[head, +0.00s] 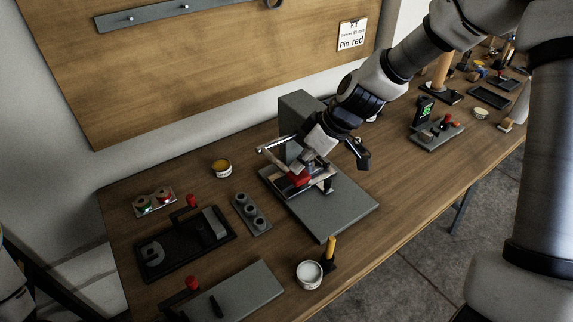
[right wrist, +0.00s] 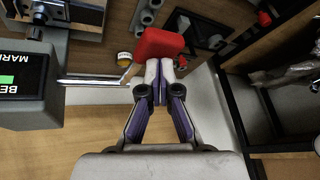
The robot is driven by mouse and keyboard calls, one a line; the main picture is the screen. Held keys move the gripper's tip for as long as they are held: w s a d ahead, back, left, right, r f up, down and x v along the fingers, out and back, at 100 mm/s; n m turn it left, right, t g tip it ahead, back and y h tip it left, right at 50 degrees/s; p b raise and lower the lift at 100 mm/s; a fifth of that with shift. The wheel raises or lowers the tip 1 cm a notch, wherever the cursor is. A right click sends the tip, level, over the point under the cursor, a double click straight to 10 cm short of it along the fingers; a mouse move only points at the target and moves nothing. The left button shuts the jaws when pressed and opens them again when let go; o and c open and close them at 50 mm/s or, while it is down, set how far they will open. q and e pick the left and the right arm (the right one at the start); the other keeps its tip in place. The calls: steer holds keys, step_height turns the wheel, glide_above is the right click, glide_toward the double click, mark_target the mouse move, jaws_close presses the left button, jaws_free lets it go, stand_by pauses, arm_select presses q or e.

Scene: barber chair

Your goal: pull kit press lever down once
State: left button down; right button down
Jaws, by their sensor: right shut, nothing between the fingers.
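The kit press (head: 335,205) stands mid-bench, with a flat grey base plate and a grey block behind. Its silver lever bar (right wrist: 95,80) runs across the right wrist view to a red grip (right wrist: 158,45); the red grip also shows in the head view (head: 299,178). My right gripper (head: 307,166) is shut and empty, reaching down over the press. In the right wrist view its closed fingertips (right wrist: 160,68) are right at the red grip's lower edge; I cannot tell whether they touch. My left gripper is out of view.
A black fixture (head: 185,245) with a red knob, a small grey block with several round sockets (head: 251,214), a yellow tin (head: 221,168) and a white cup (head: 309,274) stand nearby. A device with a green display (head: 425,110) is at right.

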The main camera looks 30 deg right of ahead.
mark_target(305, 175)
steer(key=shift+s+f+b, duration=0.15)
steer(key=shift+f+b, duration=0.85)
steer(key=shift+f, duration=0.2)
steer(key=shift+s+f+b, duration=0.15)
steer(key=shift+f+b, duration=0.8)
steer(key=shift+f, duration=0.2)
steer(key=shift+r, duration=0.2)
steer(key=r+p, duration=0.2)
steer(key=r, duration=0.1)
steer(key=r+p, duration=0.2)
steer(key=shift+w+r, duration=0.2)
steer(key=shift+w, duration=0.2)
steer(key=shift+r, duration=0.1)
steer(key=shift+w, duration=0.15)
steer(key=r+p, duration=0.1)
steer(key=w+r+p, duration=0.1)
steer(key=r, duration=0.1)
steer(key=r+p, duration=0.1)
steer(key=r, duration=0.1)
steer(key=shift+w+a+r, duration=0.1)
steer(key=shift+w+r, duration=0.15)
steer(key=shift+w, duration=0.1)
